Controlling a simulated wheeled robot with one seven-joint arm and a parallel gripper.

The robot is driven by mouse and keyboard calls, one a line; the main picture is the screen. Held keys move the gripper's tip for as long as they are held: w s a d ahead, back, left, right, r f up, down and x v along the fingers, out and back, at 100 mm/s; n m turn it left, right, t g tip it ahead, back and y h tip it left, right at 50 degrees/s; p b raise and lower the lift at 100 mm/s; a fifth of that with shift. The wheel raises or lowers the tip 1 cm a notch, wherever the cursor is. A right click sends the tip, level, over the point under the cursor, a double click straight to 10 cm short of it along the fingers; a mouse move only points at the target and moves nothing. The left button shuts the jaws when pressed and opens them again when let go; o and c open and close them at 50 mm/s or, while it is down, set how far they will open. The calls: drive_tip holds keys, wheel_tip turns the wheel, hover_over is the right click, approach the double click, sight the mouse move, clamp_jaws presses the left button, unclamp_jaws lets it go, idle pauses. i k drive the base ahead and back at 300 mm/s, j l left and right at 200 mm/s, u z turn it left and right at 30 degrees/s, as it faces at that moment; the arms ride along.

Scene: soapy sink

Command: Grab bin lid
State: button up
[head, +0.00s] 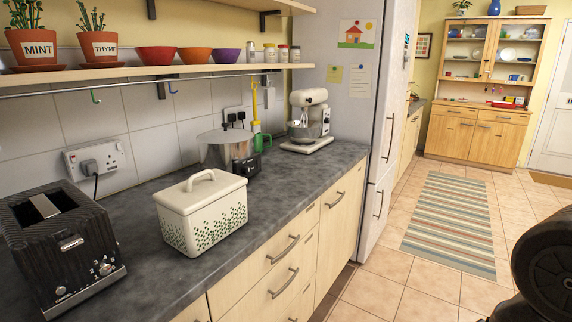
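A cream bin (205,228) with a green leaf pattern stands upright on the dark grey worktop. Its cream lid (185,196) sits on top and looks closed. The lid has a raised arched handle (201,175) in the middle, with nothing touching it. A dark rounded part at the lower right edge looks like a link of my arm, well to the right of the bin. My gripper itself does not show, so its opening cannot be seen.
A black toaster (65,245) stands left of the bin. Behind the bin are a metal pot (213,150) and a stand mixer (308,120). A shelf (120,72) with plant pots and bowls hangs above.

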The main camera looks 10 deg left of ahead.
sight(204, 188)
drive_tip(key=i+z, duration=0.15)
drive_tip(key=i, duration=0.75)
drive_tip(key=i+u, duration=0.3)
drive_tip(key=u, duration=0.15)
drive_tip(key=i+l+u, duration=0.1)
drive_tip(key=i+u, duration=0.3)
drive_tip(key=k, duration=0.1)
